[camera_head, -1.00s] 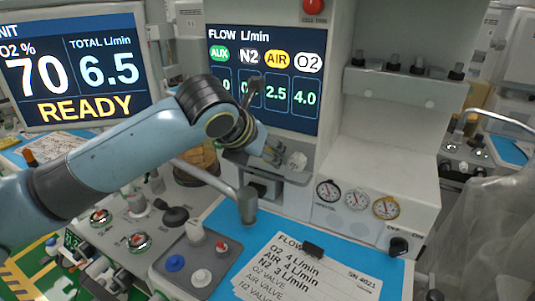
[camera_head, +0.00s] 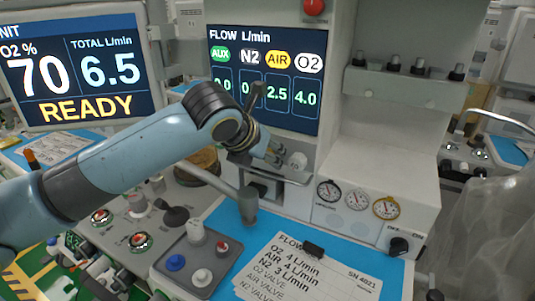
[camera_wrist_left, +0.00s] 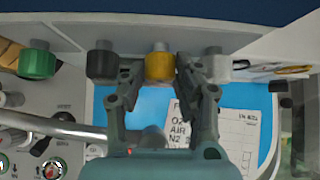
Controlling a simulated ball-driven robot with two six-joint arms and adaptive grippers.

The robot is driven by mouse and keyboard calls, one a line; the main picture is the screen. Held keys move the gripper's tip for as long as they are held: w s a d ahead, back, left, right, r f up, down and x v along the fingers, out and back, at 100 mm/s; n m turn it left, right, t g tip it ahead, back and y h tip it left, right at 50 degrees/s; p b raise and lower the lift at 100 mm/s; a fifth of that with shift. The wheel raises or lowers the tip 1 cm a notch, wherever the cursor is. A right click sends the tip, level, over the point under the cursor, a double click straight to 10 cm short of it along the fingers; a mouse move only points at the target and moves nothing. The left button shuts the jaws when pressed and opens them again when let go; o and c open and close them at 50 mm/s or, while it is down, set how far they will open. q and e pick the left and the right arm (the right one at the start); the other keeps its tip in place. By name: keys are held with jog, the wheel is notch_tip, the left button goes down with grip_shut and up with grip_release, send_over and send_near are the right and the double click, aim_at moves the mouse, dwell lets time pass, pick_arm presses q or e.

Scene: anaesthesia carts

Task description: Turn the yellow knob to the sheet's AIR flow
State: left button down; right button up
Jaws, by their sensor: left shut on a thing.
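In the left wrist view the yellow knob (camera_wrist_left: 160,66) sits between a black knob (camera_wrist_left: 102,62) and a white knob (camera_wrist_left: 216,66). My left gripper (camera_wrist_left: 160,80) has one finger on each side of the yellow knob and is shut on it. In the head view my left gripper (camera_head: 272,155) is at the knob row and hides the yellow knob. The flow display (camera_head: 266,80) reads AIR 2.5 and O2 4.0; my arm partly covers the N2 figure. The sheet (camera_head: 305,268) reads O2 4, AIR 4 and N2 3 L/min. My right gripper is out of view.
A green knob (camera_wrist_left: 37,62) stands at the row's left end. The white knob (camera_head: 297,160) is close beside my gripper. A grey bar (camera_head: 205,178) crosses below my wrist. Gauges (camera_head: 357,199) and a black dial (camera_head: 398,246) are to the right.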

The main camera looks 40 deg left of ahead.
pick_arm(q)
jog(key=shift+s+a+f+n+t+h+b, duration=0.1)
jog(key=shift+a+f+n+t+h+b, duration=0.1)
jog(key=shift+n+t+h+b, duration=1.25)
jog(key=shift+s+a+f+n+t+h+b, duration=0.15)
jog(key=shift+n+t+h+b, duration=0.7)
jog(key=shift+h+b, duration=1.2)
jog(key=shift+w+a+f+n+t+h+b, duration=0.15)
jog(key=shift+n+t+h+b, duration=0.65)
jog(key=shift+n+h+b, duration=0.9)
jog(key=shift+s, duration=0.1)
